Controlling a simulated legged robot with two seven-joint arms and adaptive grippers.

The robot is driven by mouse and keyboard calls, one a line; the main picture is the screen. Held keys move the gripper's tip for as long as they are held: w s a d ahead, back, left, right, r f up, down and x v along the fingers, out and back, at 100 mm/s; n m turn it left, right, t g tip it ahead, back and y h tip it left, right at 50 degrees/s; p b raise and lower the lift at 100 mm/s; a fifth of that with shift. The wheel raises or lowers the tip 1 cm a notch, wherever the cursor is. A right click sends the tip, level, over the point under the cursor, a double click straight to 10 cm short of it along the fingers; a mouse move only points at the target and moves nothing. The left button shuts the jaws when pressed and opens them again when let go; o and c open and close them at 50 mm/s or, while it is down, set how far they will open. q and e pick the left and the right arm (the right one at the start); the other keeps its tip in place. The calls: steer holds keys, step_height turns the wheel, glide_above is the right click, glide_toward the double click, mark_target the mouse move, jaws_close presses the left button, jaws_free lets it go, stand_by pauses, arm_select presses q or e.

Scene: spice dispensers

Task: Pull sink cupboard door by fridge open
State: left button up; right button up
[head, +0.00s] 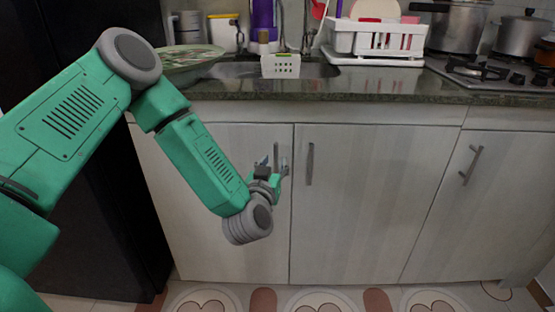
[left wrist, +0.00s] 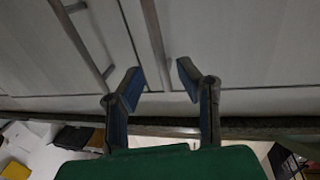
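The sink cupboard door by the fridge (head: 210,215) is a pale wood panel, shut flush with its neighbour. Its upright bar handle (head: 276,152) is near its right edge, partly hidden by my gripper. My left gripper (head: 273,164) is at this handle, fingers spread. In the left wrist view, which looks upside down, the two fingertips (left wrist: 160,76) are apart, and the handle (left wrist: 152,30) runs down toward the gap between them. I cannot tell whether they touch it. My right gripper is not in view.
The dark fridge (head: 95,200) stands at the left. The neighbouring door's handle (head: 310,163) is close to the right of my gripper and also shows in the left wrist view (left wrist: 80,40). The counter edge (head: 320,96) overhangs above. The tiled floor in front looks clear.

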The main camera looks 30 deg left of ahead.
mark_target(275, 158)
arm_select(q)
steer(key=x, duration=0.3)
steer(key=shift+a+f+b, duration=0.1)
steer(key=shift+a+b, duration=0.2)
steer(key=shift+b, duration=0.05)
steer(key=shift+w, duration=0.2)
steer(key=shift+d, duration=0.1)
jaws_close()
